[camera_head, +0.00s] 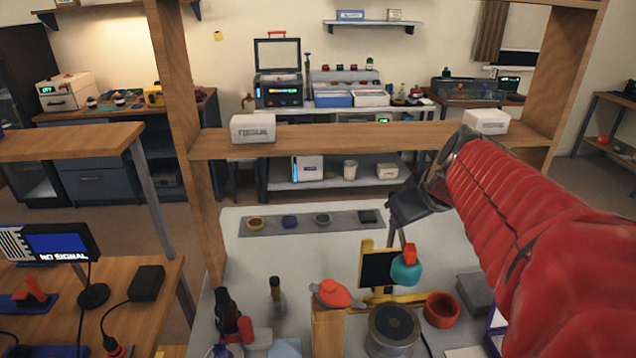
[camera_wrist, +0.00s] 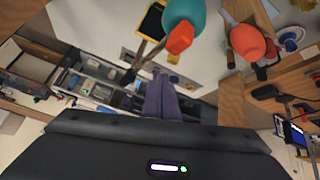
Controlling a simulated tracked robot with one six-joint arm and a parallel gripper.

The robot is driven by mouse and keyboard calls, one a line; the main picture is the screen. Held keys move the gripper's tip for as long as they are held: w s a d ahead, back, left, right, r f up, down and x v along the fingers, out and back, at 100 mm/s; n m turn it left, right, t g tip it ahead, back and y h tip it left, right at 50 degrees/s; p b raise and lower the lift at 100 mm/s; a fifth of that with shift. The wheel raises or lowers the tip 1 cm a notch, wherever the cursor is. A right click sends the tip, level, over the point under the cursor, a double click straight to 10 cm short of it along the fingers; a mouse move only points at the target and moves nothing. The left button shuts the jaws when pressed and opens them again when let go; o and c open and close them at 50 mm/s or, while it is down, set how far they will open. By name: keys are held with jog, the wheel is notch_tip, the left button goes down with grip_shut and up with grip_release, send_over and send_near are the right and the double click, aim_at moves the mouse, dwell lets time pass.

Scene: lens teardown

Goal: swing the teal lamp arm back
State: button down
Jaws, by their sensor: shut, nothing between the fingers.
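The teal lamp head (camera_head: 406,272) with an orange tip (camera_head: 409,252) stands over the pale bench, in front of a yellow-framed black panel (camera_head: 378,268). In the wrist view the teal part (camera_wrist: 184,14) and its orange tip (camera_wrist: 180,39) are at the top centre. The arm that bears the lamp head is mostly hidden or hard to make out. My gripper (camera_head: 408,218) is above and behind the lamp head in the head view, apart from it. Its fingers (camera_wrist: 164,82) are shut and empty in the wrist view.
An orange-red piece (camera_head: 333,293) sits on a wooden block (camera_head: 327,330) left of the lamp. A red bowl (camera_head: 441,310) and a round dark-topped part (camera_head: 393,325) are close by. A grey strip (camera_head: 265,228) with several small items lies behind. A wooden beam (camera_head: 340,138) crosses beyond.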

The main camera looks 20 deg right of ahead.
jog(key=s+d+r+m+y, duration=0.2)
jog(key=s+d+r, duration=0.1)
jog(key=s, duration=0.4)
jog(key=s+d+r+m+y, duration=0.2)
jog(key=s+d, duration=0.3)
jog(key=s, duration=0.3)
jog(key=shift+s+r+m, duration=0.15)
jog(key=shift+r+m, duration=0.25)
jog(key=shift+r, duration=0.4)
jog(key=shift+d, duration=0.1)
jog(key=w+a+f, duration=0.6)
jog(key=w+f, duration=0.1)
jog(key=f, duration=0.1)
jog(key=shift+w, duration=0.15)
